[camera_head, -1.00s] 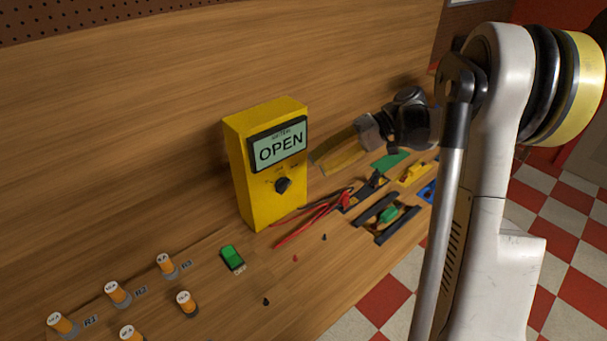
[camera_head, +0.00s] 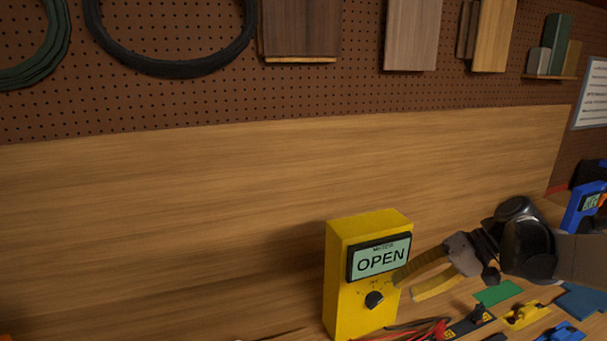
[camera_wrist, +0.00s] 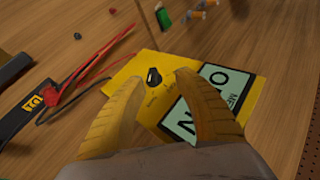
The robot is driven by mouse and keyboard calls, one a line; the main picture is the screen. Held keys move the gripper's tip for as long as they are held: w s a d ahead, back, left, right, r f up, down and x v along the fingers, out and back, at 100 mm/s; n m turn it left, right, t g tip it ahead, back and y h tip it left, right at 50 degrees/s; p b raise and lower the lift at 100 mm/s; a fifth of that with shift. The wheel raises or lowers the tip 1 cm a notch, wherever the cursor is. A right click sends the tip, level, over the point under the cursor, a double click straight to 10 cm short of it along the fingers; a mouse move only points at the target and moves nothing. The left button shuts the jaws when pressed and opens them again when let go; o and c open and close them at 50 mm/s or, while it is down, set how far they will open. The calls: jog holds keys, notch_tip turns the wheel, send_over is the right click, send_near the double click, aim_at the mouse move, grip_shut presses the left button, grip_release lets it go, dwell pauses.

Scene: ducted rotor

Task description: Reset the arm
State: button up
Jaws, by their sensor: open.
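My gripper (camera_head: 412,280) has yellow ribbed fingers and a dark wrist. In the head view it reaches in from the right, just right of the yellow meter (camera_head: 362,300). The meter stands upright on the bench, with a screen reading OPEN and a black dial. In the wrist view my gripper (camera_wrist: 158,82) is open, its two fingers spread with nothing held between them. The meter (camera_wrist: 130,72) shows beyond the fingertips, its dial between them and part of its screen hidden by the right finger. I cannot tell whether a finger touches it.
Red and black leads (camera_wrist: 92,62) lie beside the meter. A green switch (camera_wrist: 164,18) and orange posts (camera_wrist: 200,8) stand farther off. Yellow and blue parts (camera_head: 526,314) lie at right. Behind is a bare wooden panel (camera_head: 180,220) under a pegboard (camera_head: 330,95).

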jog(key=s+a+f+t+h, duration=0.1)
jog(key=s+h, duration=0.3)
jog(key=s, duration=0.4)
jog(key=s+a+t+h, duration=0.4)
jog(key=s+h, duration=0.1)
jog(key=s, duration=0.3)
jog(key=shift+s+f, duration=0.3)
jog(key=shift+f, duration=0.05)
